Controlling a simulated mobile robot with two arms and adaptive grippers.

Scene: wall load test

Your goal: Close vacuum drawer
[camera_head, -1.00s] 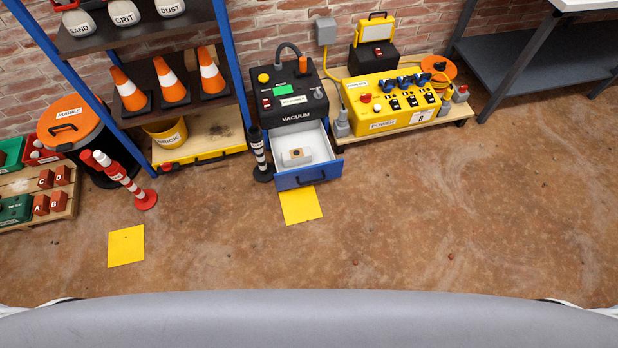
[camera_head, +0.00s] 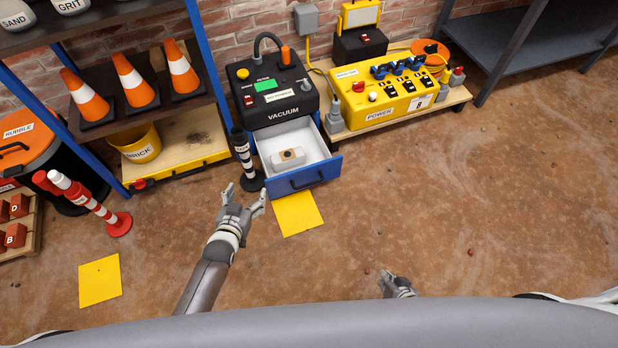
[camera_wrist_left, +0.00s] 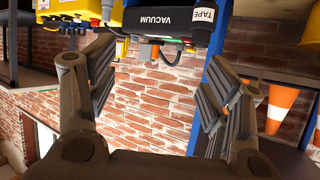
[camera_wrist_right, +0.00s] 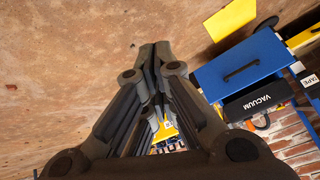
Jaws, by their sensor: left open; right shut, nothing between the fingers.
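The vacuum unit (camera_head: 272,92) stands against the brick wall in the head view, black on top with a label. Its drawer (camera_head: 306,178) is pulled out, with a blue front, a dark handle and a white inside. A small pale block (camera_head: 288,158) with a dark-centred brown patch is inside the drawer. My left gripper (camera_head: 243,194) is open and empty, in front and to the left of the drawer, apart from it. My right gripper (camera_head: 388,278) is shut and empty, low and to the right of the drawer. The blue drawer front also shows in the right wrist view (camera_wrist_right: 240,68).
A striped black-and-white post (camera_head: 244,160) stands close left of the drawer. A yellow floor sheet (camera_head: 298,213) lies in front of it. The yellow power box (camera_head: 384,95) sits on a pallet to the right. The floor at right is clear.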

